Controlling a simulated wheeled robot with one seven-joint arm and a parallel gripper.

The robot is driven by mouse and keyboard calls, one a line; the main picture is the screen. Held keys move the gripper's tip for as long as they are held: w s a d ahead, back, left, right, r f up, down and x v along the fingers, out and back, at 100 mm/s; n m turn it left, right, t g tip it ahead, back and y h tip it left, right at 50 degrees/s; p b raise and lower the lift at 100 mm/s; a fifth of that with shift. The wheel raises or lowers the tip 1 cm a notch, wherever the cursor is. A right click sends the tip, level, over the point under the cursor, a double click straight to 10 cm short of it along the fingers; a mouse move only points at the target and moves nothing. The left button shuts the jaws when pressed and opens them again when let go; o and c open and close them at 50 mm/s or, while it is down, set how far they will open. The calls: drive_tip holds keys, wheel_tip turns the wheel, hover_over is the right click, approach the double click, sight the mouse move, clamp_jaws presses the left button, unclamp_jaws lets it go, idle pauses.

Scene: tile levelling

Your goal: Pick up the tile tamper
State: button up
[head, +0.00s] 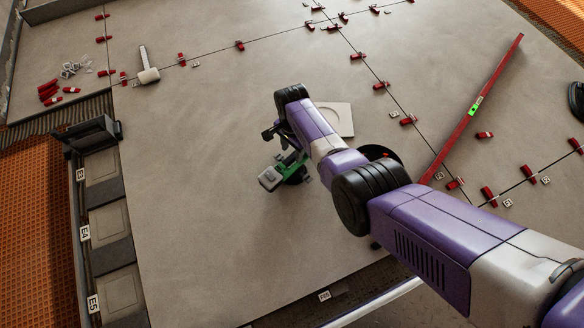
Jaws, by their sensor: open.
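A green hand tool with a pale grey block at its end, apparently the tile tamper (291,162), stands on the large grey tile left of my arm. A dark round part shows beneath its green body. My gripper (283,149) is open, close above the tool's upper right end. The wrist hides part of the fingers, and I cannot tell whether they are around the tool or touch it.
A white-headed mallet (148,76), red wedges (48,91) and a red level (474,105) lie on the tiles. A pale square plate (337,118) lies behind my wrist. A dark rack (108,205) edges the left. The tile left of the tool is clear.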

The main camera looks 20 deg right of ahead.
sight(291, 157)
drive_tip(key=shift+f+b, duration=1.9)
drive_tip(key=shift+f, duration=0.6)
drive_tip(key=shift+f, duration=0.2)
clamp_jaws()
drive_tip(key=shift+w+r, duration=0.1)
